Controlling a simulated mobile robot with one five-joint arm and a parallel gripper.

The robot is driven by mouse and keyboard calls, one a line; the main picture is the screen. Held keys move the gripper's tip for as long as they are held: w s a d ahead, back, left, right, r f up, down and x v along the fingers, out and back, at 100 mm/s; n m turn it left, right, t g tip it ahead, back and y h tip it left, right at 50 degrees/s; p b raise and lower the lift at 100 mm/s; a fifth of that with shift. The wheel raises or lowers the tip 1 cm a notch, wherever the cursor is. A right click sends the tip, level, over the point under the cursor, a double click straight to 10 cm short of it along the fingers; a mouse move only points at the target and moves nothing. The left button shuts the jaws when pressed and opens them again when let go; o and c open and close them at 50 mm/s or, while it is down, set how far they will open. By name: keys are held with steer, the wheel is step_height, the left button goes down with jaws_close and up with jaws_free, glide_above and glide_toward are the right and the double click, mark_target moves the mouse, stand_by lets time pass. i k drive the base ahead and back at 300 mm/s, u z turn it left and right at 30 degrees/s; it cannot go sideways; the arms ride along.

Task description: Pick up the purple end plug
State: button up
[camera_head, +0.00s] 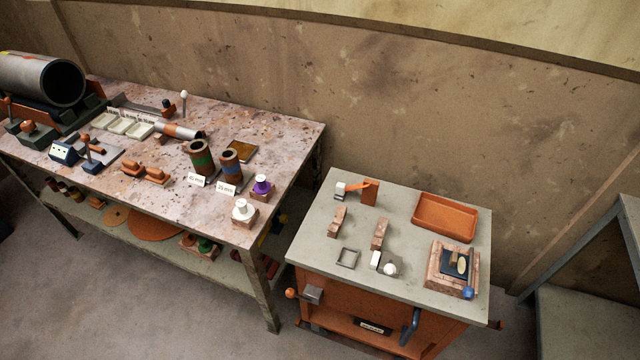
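The purple end plug (262,184) sits upright on a small wooden block near the right front part of the long stained workbench (285,140). Its top looks white and its body purple. A white plug (243,210) stands on a similar block just in front of it and to the left. The two stand close together but apart. My gripper is not in view.
Two rusty pipe pieces, one with a green band (201,158) and one with a blue band (230,164), stand behind and left of the plug with labels before them. A grey-topped orange cart (330,265) stands right of the bench, holding an orange tray (446,216).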

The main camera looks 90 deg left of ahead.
mark_target(262, 187)
steer(key=u, duration=0.05)
steer(key=i, duration=0.45)
steer(key=u, duration=1.05)
steer(key=k, duration=0.2)
steer(key=u, duration=3.4)
steer(key=i, duration=1.6)
steer(key=u, duration=0.25)
